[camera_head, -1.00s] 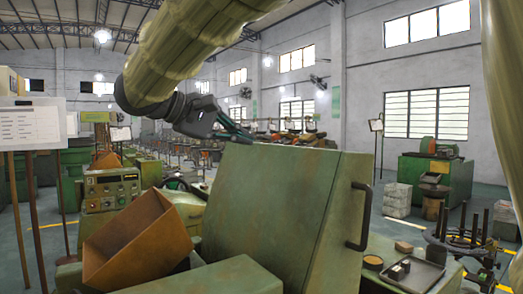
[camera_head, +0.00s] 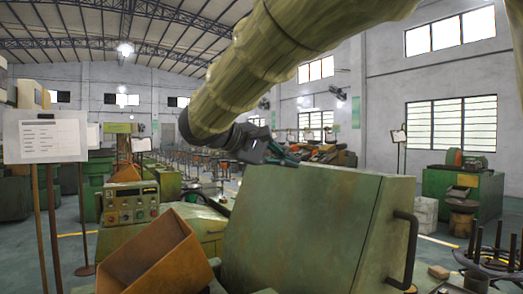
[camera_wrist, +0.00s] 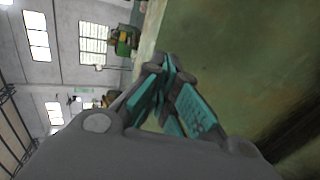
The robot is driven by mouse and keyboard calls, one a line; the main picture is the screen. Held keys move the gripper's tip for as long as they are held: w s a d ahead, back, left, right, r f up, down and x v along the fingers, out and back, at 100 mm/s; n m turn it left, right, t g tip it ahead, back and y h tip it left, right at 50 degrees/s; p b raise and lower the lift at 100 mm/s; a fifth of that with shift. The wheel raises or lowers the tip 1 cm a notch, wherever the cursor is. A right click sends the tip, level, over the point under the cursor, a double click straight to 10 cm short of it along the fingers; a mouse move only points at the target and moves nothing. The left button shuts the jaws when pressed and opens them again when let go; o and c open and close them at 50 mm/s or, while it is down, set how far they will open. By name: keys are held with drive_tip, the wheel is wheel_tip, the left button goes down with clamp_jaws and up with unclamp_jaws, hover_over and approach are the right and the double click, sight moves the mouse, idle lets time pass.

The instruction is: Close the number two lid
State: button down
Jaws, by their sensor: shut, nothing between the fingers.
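A large green, worn metal cover (camera_head: 300,230) with a black bar handle (camera_head: 403,250) on its right side fills the middle front of the head view. No number shows on it, so I cannot tell whether it is the number two lid. My gripper (camera_head: 285,158) is at the cover's upper left edge, with its tips near or just behind the top; contact cannot be told. In the wrist view my gripper (camera_wrist: 168,72) has its teal-padded fingers together and empty. A green surface (camera_wrist: 245,60), likely the same cover, fills the right side there.
An orange-brown chute (camera_head: 155,255) stands left of the cover, with a control panel (camera_head: 131,203) behind it. A white notice board (camera_head: 45,137) is at far left. A dark rack with posts (camera_head: 490,255) stands at right. Open floor shows between the machines.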

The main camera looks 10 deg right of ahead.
sight(312, 170)
drive_tip(key=p+x, duration=0.1)
drive_tip(key=x, duration=0.2)
drive_tip(key=shift+s+d+r, duration=0.1)
drive_tip(key=shift+d, duration=0.25)
drive_tip(key=shift+w+d+f+p, duration=0.3)
drive_tip(key=shift+d+f+p, duration=0.05)
drive_tip(key=shift+d, duration=0.2)
drive_tip(key=shift+d+f, duration=0.15)
drive_tip(key=shift+d, duration=0.35)
drive_tip(key=shift+w, duration=0.15)
